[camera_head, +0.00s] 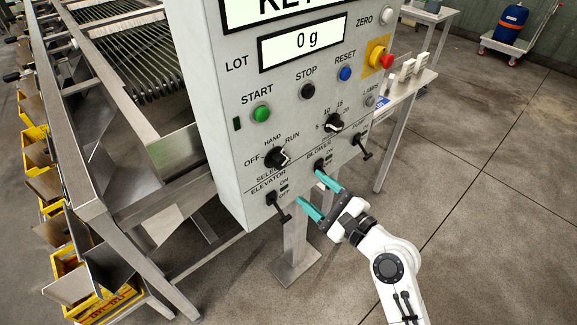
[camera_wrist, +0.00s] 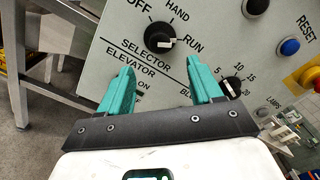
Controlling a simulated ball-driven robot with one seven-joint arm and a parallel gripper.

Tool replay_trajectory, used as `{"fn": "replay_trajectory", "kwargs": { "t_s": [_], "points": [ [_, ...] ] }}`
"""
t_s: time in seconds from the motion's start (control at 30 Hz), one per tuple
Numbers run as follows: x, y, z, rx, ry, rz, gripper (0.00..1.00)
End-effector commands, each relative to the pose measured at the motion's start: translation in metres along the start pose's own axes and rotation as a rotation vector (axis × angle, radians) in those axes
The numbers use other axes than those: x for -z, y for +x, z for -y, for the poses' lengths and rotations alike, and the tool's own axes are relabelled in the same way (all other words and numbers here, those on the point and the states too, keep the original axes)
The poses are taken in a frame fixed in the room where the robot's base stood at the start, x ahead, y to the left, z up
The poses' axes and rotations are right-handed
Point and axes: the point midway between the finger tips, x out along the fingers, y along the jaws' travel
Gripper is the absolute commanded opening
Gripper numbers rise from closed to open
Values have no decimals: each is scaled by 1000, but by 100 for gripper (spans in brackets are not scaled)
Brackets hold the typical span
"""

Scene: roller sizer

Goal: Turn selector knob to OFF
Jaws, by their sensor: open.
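The black selector knob (camera_head: 277,158) is on the grey control panel (camera_head: 225,130), with OFF, HAND and RUN printed around it. Its pale pointer mark is turned toward RUN. In the wrist view the knob (camera_wrist: 159,36) sits ahead of my fingers, with its pointer to the right at RUN. My gripper (camera_head: 312,193) is open, with two teal fingers apart and nothing between them. It is below and to the right of the knob, near the panel's lower edge. In the wrist view the fingers (camera_wrist: 160,88) are apart and do not touch the knob; the left fingertip partly covers the ELEVATOR switch area.
The elevator switch (camera_head: 274,200) and blower switch (camera_head: 321,166) stick out below the knob, near my fingers. A numbered dial (camera_head: 334,122), green start button (camera_head: 261,113) and red emergency stop (camera_head: 386,61) are on the same panel.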

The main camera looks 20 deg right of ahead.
Motion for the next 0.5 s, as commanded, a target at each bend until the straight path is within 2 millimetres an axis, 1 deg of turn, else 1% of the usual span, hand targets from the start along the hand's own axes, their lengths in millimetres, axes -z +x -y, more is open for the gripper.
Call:
{"fn": "replay_trajectory", "kwargs": {
  "t_s": [0.17,0.4,0.5],
  "points": [
    [-2,22,2,0,-1,2,65],
    [-2,66,1,-2,-3,2,65],
    [-3,82,1,-2,-4,2,65]
  ]
}}
